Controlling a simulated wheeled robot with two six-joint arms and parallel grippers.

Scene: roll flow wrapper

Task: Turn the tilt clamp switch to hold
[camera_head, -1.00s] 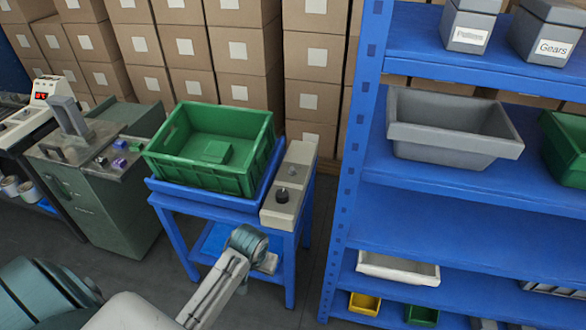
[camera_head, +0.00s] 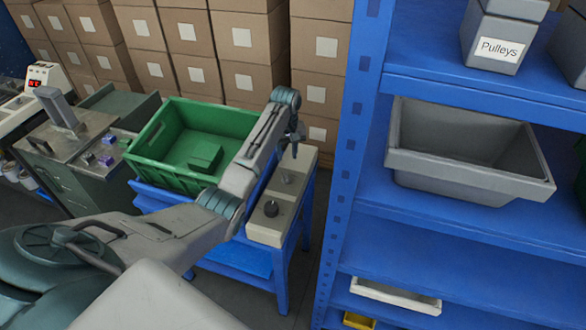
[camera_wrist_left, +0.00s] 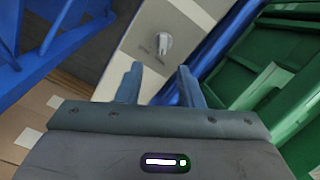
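A light grey control panel (camera_head: 262,231) runs along the right side of the blue stand. It carries a grey switch knob (camera_head: 288,179) and, nearer to me, a round black knob (camera_head: 271,208). In the left wrist view the grey switch knob (camera_wrist_left: 163,42) sits on the panel face, with small labels beside it that are too blurred to read. My left gripper (camera_head: 294,152) is above the far part of the panel, pointing down. In the wrist view its two fingers (camera_wrist_left: 160,76) are apart and empty, and the knob is beyond their tips, untouched. My right gripper is out of view.
A green crate (camera_head: 150,157) with a green block inside sits on the blue stand (camera_head: 283,268), left of the panel. A blue shelf rack (camera_head: 440,232) with a grey bin (camera_head: 470,168) stands at right. Stacked cartons (camera_head: 240,40) are behind.

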